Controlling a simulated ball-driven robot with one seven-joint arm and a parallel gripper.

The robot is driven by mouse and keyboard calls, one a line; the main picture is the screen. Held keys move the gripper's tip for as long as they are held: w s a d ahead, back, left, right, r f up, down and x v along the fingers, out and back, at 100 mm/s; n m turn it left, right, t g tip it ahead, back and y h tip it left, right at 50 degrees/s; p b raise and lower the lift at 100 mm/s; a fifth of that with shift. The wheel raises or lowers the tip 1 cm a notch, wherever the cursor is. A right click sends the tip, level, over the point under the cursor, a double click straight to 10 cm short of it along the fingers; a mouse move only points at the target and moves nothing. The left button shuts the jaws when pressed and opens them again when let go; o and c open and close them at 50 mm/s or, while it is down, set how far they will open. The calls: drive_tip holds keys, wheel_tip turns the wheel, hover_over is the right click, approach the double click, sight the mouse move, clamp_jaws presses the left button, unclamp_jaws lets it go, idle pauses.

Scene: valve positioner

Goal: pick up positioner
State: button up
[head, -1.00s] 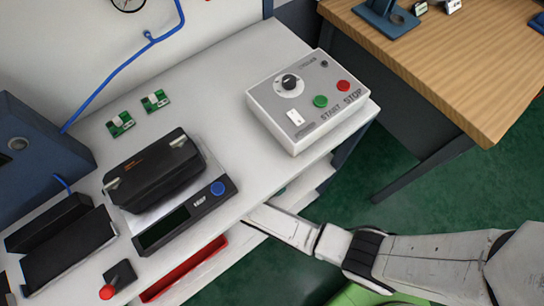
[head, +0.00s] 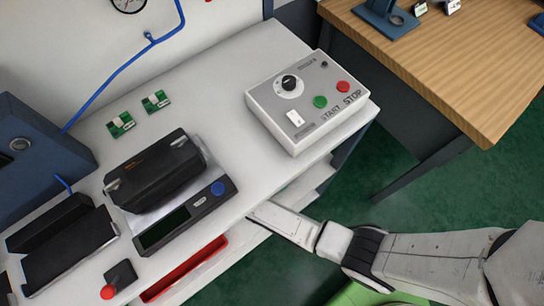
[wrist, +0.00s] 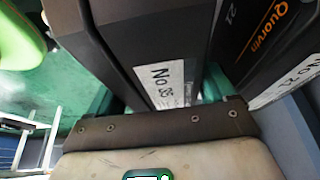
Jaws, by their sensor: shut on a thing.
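A dark positioner (wrist: 150,35) with a white "No. 35" label fills the middle of the wrist view. My gripper (wrist: 163,100) is shut on it, its wide brown base across the bottom of the view and teal parts showing at either side of the positioner. The fingertips are hidden. A second dark positioner (wrist: 268,45), marked "Quorvm 21", stands close beside it on the right. In the head view my arm reaches down past the bench's front edge, and my gripper and the held positioner are hidden there. Another black positioner (head: 155,175) lies on the bench scale.
The white bench (head: 235,85) carries the scale (head: 190,222), a control box (head: 305,95) with START and STOP buttons, and small green boards (head: 156,101). A red tray (head: 190,268) sits below the front edge. A wooden table (head: 465,65) stands at the right.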

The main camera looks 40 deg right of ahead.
clamp_jaws()
drive_tip(key=shift+w, duration=0.1)
drive_tip(key=shift+r, duration=0.2)
